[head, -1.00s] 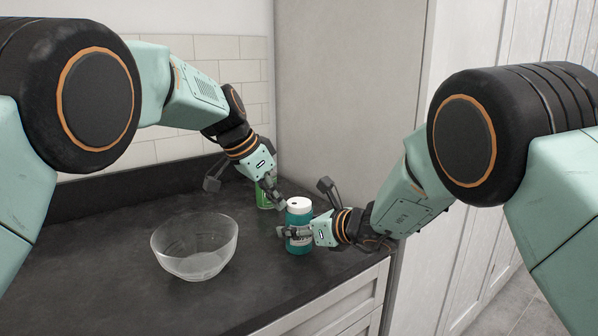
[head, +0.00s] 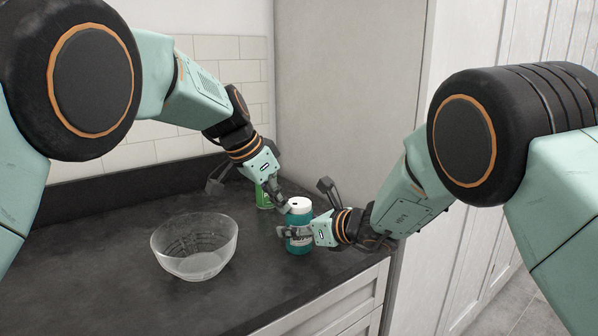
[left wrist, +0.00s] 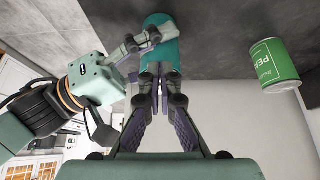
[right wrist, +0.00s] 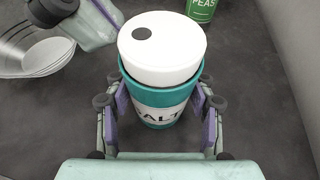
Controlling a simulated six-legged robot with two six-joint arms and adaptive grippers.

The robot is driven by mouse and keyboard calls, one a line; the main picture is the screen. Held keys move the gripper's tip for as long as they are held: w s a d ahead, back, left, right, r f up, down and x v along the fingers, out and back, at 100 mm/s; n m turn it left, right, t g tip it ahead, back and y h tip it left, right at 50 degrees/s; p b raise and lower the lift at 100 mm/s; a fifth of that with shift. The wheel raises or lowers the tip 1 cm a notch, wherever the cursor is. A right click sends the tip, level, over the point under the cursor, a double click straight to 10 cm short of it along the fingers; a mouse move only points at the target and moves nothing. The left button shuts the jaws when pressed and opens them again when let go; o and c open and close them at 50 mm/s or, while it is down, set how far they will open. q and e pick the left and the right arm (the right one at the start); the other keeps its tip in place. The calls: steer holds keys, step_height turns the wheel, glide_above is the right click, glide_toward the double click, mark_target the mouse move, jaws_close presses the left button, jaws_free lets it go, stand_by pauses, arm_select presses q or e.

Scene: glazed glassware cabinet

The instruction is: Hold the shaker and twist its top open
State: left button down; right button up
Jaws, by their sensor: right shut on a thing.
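The shaker (head: 299,241) stands upright near the front right of the counter. It is teal with a round white top (right wrist: 162,47) that has one dark spot, and its label partly reads "ALT". My right gripper (head: 300,233) is shut around the teal body, below the white top, with a finger on each side in the right wrist view (right wrist: 160,110). My left gripper (head: 284,208) is beside the top, on its left, not around it. Its fingers come close together at the tips in the left wrist view (left wrist: 161,75) and look shut with nothing between them.
A clear glass bowl (head: 195,246) stands to the left on the dark counter (head: 110,285). A green can marked "PEAS" (left wrist: 275,62) stands behind the shaker. A tall pale cabinet side (head: 345,100) rises behind and to the right. The counter's front edge is close.

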arm_select(q)
steer(key=shift+s+d, duration=0.55)
steer(key=shift+d, duration=0.1)
stand_by(0.4)
steer(key=shift+s+a, duration=0.1)
step_height(320, 180, up, 6)
steer(key=shift+s+a, duration=0.2)
steer(key=shift+s, duration=0.05)
stand_by(0.6)
steer(key=w+a+f, duration=0.2)
steer(key=w+f, duration=0.1)
steer(key=f, duration=0.3)
stand_by(1.0)
steer(key=shift+w+d, duration=0.1)
steer(key=shift+d, duration=0.25)
stand_by(0.6)
